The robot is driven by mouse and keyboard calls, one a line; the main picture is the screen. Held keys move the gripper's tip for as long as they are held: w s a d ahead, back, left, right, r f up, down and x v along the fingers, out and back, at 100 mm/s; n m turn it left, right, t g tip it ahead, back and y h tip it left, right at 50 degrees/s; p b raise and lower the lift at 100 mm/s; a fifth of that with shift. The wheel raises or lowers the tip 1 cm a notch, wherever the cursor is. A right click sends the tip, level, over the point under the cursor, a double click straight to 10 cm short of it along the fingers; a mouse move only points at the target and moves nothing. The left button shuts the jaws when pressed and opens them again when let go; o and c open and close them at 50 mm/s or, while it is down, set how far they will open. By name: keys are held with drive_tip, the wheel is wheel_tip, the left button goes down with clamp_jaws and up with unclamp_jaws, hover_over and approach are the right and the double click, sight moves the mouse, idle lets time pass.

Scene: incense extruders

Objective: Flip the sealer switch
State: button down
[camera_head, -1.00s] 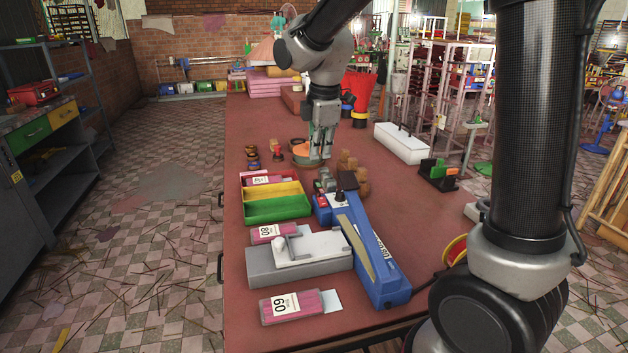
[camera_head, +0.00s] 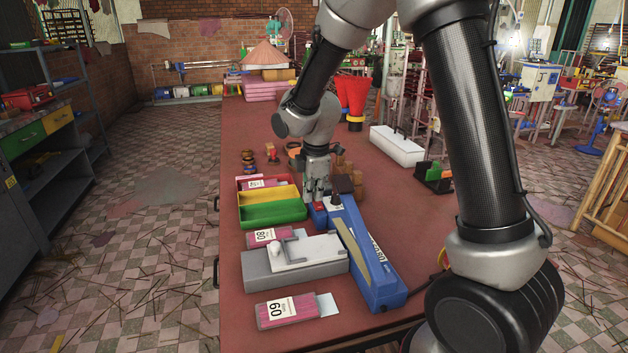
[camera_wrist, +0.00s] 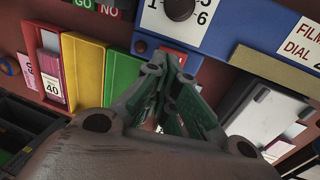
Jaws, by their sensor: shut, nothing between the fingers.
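The blue sealer (camera_head: 380,280) lies on the table with its long arm running toward the front right. A small red part (camera_head: 319,207) shows at its far left end, right by my gripper. In the wrist view the sealer's blue body (camera_wrist: 203,64) has a white dial plate (camera_wrist: 215,22) with a dark knob, and a small red spot (camera_wrist: 141,47). My gripper (camera_head: 317,198) points down at the sealer's far left end, shut and empty. In the wrist view its fingers (camera_wrist: 172,62) cover part of the blue panel. I cannot tell whether they touch the switch.
Yellow (camera_head: 268,194) and green (camera_head: 273,214) trays stand close left of my gripper. A grey and white block (camera_head: 297,265) and a pink pack marked 60 (camera_head: 290,309) lie nearer the front. Brown blocks stand behind the sealer.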

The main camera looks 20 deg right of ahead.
drive_tip(key=shift+w+f, duration=0.1)
drive_tip(key=shift+f, duration=0.4)
drive_tip(key=shift+w+f+g, duration=0.3)
drive_tip(key=shift+g, duration=0.2)
drive_tip(key=shift+s, duration=0.3)
drive_tip(key=shift+s+d, duration=0.1)
drive_tip(key=shift+s, duration=0.65)
